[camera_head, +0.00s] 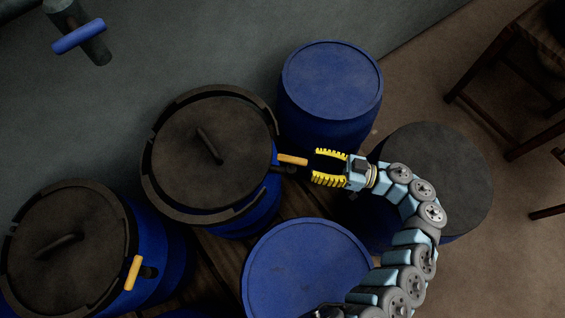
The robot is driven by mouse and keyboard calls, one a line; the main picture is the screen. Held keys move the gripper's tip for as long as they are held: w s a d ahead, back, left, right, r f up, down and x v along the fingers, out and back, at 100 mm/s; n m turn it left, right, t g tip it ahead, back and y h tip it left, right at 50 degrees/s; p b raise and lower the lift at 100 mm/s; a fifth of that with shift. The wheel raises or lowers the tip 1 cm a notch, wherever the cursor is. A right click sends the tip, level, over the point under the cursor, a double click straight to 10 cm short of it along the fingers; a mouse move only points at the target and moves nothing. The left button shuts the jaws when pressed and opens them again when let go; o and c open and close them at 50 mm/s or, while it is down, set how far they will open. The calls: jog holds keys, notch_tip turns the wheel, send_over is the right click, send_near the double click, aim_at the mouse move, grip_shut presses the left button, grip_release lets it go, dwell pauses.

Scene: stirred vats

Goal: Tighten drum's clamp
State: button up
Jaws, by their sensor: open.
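A blue drum (262,205) with a dark lid (190,160) stands in the middle of the camera_head view. A dark clamp ring (153,185) runs around its rim. An orange clamp handle (292,160) sticks out from the drum's right side. My gripper (314,168) has yellow toothed fingers and is open, pointing left. Its fingertips are at the right end of the orange handle, one above and one below in the picture. I cannot tell whether they touch it. A second clamped drum (160,250) at lower left has its own orange handle (133,273).
Closed blue drums stand behind (332,80) and in front (300,270) of my gripper. A dark-topped drum (445,175) stands right, partly behind my arm. A pipe with a blue handle (79,36) is at upper left. Wooden furniture (510,75) stands upper right, beside open floor.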

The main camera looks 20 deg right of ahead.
aim_at(282, 158)
jog(key=shift+m+h, duration=0.4)
jog(key=shift+m, duration=0.3)
jog(key=shift+w+a+f+b, duration=0.2)
jog(key=shift+w+a+f, duration=0.2)
jog(key=shift+w+a, duration=0.75)
jog(key=shift+w+a+f+b, duration=0.2)
jog(key=shift+w+a+f, duration=0.15)
jog(key=shift+w+a, duration=0.75)
jog(key=shift+w+a+f+b, duration=0.2)
jog(key=shift+w+a+f, duration=0.2)
jog(key=shift+w+a, duration=0.75)
jog(key=shift+s+a, duration=0.2)
jog(key=shift+s, duration=0.05)
grip_shut()
